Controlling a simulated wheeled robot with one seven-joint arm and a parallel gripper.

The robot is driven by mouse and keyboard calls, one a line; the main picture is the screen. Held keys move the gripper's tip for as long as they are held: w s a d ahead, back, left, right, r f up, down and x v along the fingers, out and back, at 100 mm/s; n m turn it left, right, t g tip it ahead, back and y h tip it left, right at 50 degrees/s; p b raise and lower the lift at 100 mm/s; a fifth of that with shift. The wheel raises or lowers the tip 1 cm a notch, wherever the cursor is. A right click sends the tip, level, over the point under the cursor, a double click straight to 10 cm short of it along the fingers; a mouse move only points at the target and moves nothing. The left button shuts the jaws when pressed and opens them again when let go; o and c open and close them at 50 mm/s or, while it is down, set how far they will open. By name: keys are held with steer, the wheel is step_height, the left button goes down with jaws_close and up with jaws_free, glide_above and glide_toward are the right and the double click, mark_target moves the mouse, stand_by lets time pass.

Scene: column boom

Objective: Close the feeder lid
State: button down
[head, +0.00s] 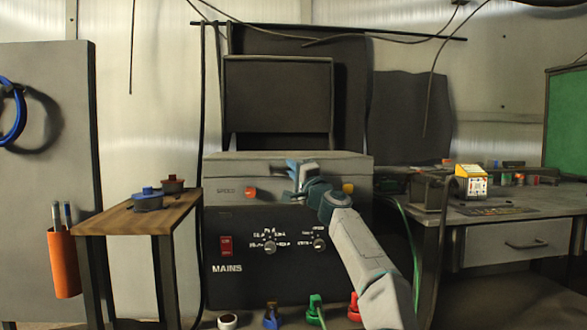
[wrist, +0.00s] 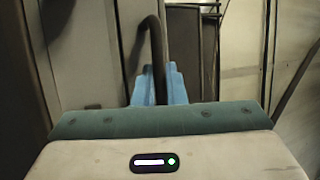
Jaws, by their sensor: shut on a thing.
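The machine (head: 235,285) has a black front marked MAINS, with a red switch and two knobs, below a grey top section (head: 235,170). A dark upright panel (head: 278,95) stands above and behind the top; it may be the feeder lid standing open, but I cannot tell for sure. My gripper (head: 301,173) is in front of the grey top section. In the wrist view its blue fingers (wrist: 158,86) are shut on a dark curved bar (wrist: 155,45), which rises between them and bends left. The head view does not show where this bar joins.
A wooden side table (head: 150,215) with dark round pots stands close on the left. A workbench (head: 510,210) with a yellow-and-white box (head: 470,181) is on the right. Coloured connectors (head: 316,310) line the machine's bottom edge. Cables hang above.

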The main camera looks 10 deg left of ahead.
steer(key=shift+w+a+f, duration=0.1)
steer(key=shift+w+f, duration=0.05)
steer(key=shift+f, duration=0.35)
steer(key=c, duration=1.6)
jaws_free()
steer(key=shift+o, duration=0.5)
steer(key=shift+r, duration=0.15)
steer(key=shift+r, duration=0.1)
steer(key=shift+s+d, duration=0.2)
